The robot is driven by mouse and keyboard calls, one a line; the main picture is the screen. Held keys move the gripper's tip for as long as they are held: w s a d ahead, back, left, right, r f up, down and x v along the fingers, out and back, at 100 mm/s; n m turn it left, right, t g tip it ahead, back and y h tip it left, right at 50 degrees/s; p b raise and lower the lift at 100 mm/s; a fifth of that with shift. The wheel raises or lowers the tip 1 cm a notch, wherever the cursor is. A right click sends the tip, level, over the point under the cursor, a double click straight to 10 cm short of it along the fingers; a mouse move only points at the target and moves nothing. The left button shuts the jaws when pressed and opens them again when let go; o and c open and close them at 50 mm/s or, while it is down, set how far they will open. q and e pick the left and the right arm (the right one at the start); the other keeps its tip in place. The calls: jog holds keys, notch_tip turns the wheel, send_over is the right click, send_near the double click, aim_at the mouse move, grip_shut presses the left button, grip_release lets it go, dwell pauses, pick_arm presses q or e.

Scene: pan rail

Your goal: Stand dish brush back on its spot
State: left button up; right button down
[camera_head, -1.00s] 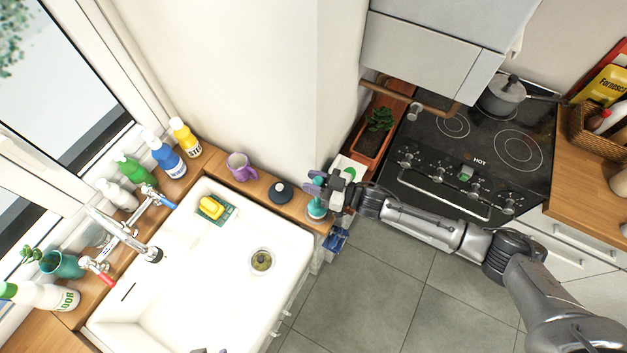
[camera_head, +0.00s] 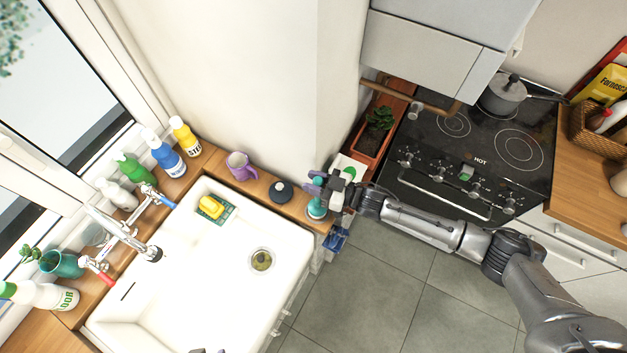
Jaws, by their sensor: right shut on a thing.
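The dish brush (camera_head: 316,209) shows as a teal piece with a pale lower edge, low at the right end of the wooden ledge behind the sink. My right gripper (camera_head: 318,187) is shut on its upper part, and the fingers hide most of the handle. The brush looks about upright. I cannot tell whether its bottom touches the ledge. A dark round disc with a knob (camera_head: 281,191) sits on the ledge just left of the brush. My left gripper is not clearly in view.
The white sink (camera_head: 215,275) holds a yellow sponge (camera_head: 211,206). A planter (camera_head: 374,138) and the black stove (camera_head: 485,150) lie to the right. Blue items (camera_head: 336,239) hang below the ledge end.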

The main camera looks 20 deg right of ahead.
jog(key=shift+f, duration=0.45)
jog(key=shift+f+b, duration=0.3)
jog(key=shift+b, duration=0.2)
jog(key=c, duration=0.8)
grip_release()
jog(key=shift+o, duration=0.2)
jog(key=p+v, duration=0.2)
jog(key=v, duration=0.6)
